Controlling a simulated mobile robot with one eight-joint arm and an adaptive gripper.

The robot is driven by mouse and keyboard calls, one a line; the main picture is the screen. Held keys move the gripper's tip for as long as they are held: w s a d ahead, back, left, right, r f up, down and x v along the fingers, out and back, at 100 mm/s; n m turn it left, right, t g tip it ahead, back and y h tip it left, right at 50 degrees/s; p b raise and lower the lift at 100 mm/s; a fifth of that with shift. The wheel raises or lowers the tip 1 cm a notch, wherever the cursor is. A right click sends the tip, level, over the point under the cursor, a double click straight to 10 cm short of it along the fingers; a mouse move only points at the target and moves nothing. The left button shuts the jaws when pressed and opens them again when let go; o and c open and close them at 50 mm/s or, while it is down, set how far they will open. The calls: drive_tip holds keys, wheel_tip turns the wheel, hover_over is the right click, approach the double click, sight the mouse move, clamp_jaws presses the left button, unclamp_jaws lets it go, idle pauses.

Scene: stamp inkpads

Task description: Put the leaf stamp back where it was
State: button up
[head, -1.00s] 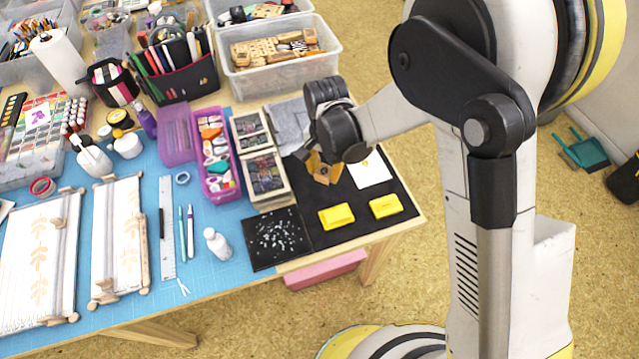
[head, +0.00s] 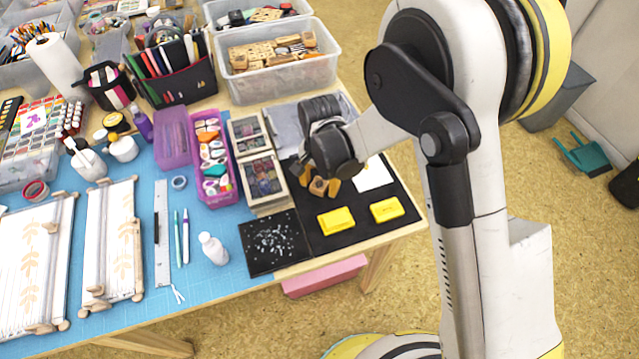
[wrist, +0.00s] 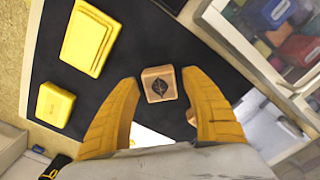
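The leaf stamp (wrist: 159,84) is a small wooden block with a dark leaf design on its upward face. In the wrist view it is between the two yellow fingertips of my gripper (wrist: 160,78), with dark mat showing on both sides of it. My gripper is open and the fingers look apart from the block. Another wooden block (wrist: 191,117) is partly hidden by the right finger. In the head view, wooden blocks (head: 333,187) show just below my wrist; my fingers are mostly hidden there, and I cannot tell which block is the leaf stamp.
Two yellow inkpads (head: 336,221) (head: 386,209) lie on the black mat (head: 363,232). White paper (head: 374,176) lies to the right of the blocks. Cases of small pads (head: 264,178) stand left of my wrist. A speckled black sheet (head: 272,241) lies at the mat's left.

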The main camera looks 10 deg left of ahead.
sight(320, 184)
wheel_tip(320, 184, up, 12)
drive_tip(key=p, duration=0.5)
drive_tip(key=d+r+t, duration=0.1)
drive_tip(key=d+r, duration=0.7)
drive_tip(key=r, duration=0.1)
drive_tip(key=s+d+r+n+t, duration=0.1)
drive_tip(key=s+d+r+t, duration=0.1)
drive_tip(key=d, duration=0.5)
drive_tip(key=s+d+r+t, duration=0.2)
drive_tip(key=s+d+r, duration=0.3)
drive_tip(key=d, duration=0.2)
drive_tip(key=s+d+r+n+t, duration=0.1)
drive_tip(key=s+d+r+t, duration=0.1)
drive_tip(key=d, duration=0.5)
drive_tip(key=s+r, duration=0.1)
drive_tip(key=s, duration=0.1)
drive_tip(key=shift+s+d+r+n, duration=0.15)
drive_tip(key=shift+s+r+n, duration=0.1)
drive_tip(key=shift+s+n, duration=0.1)
